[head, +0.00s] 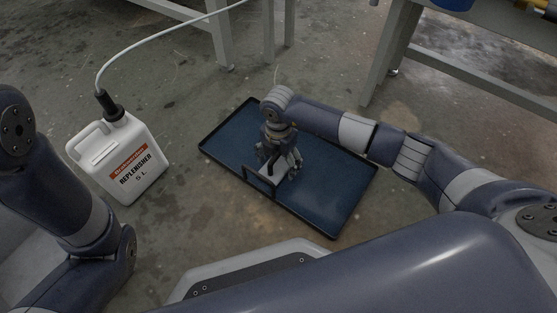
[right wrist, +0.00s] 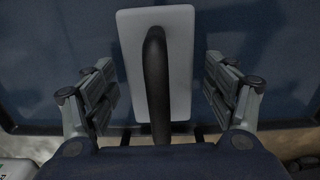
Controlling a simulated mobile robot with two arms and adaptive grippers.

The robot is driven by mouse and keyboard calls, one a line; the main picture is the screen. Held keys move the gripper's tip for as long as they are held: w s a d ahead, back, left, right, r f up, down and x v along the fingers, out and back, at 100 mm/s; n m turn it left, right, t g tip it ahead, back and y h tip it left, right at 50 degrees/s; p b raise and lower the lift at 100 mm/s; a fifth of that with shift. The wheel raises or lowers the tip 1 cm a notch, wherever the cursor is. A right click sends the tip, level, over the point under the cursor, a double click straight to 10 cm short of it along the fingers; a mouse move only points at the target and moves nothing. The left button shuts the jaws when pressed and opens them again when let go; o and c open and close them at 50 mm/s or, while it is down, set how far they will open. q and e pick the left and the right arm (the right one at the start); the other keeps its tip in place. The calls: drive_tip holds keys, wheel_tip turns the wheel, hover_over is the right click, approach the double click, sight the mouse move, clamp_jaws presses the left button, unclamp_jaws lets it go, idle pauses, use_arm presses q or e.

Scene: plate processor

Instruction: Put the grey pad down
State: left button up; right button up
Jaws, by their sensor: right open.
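The grey pad (right wrist: 182,60) is a light rectangular plate with a black bar handle (right wrist: 156,80) along its middle. It shows between the fingers of my right gripper (right wrist: 159,62) in the right wrist view. The fingers are open, with a gap on either side of the pad and handle. In the head view, my right gripper (head: 280,163) points down over the blue tray (head: 335,190) and mostly hides the pad. The pad appears to lie in the tray near its front edge; exact contact is hard to see. My left gripper is out of view.
Metal table legs (head: 388,50) stand behind. Concrete floor between canister and tray is clear.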

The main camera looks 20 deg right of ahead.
wheel_tip(320, 180, up, 12)
drive_tip(key=p, duration=0.9)
drive_tip(key=shift+r+p, duration=0.2)
drive_tip(key=shift+p, duration=0.15)
